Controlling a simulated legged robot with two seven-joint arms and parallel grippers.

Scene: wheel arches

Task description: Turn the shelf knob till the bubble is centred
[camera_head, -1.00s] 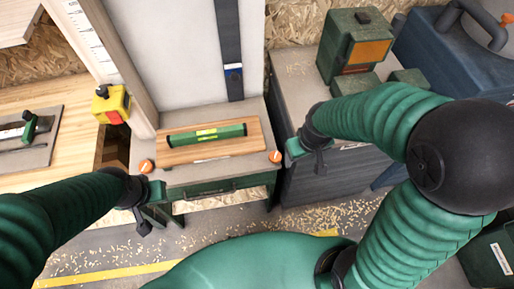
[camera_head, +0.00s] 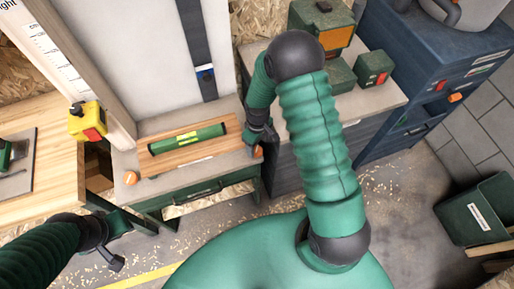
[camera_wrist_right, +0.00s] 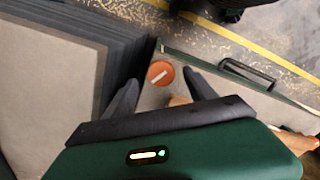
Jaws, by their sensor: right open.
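A green spirit level (camera_head: 188,138) with a yellow-green vial lies on a wooden board (camera_head: 160,162) on the shelf. The bubble is too small to read. One orange knob (camera_head: 130,178) is at the shelf's left front corner. The other (camera_head: 257,152) is at the right front corner, under my right gripper (camera_head: 260,138). In the right wrist view, this knob (camera_wrist_right: 160,73), with a pale slot mark, shows between the open fingers of my right gripper (camera_wrist_right: 160,80). I cannot tell whether they touch it. My left gripper (camera_head: 128,240) hangs empty below the shelf's left side; its opening is unclear.
A green drawer front with a black handle (camera_wrist_right: 248,74) is below the shelf. A grey cabinet (camera_head: 285,165) stands close on the right with green boxes on top. A yellow box (camera_head: 86,121) is by the left post. Shavings lie on the open floor.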

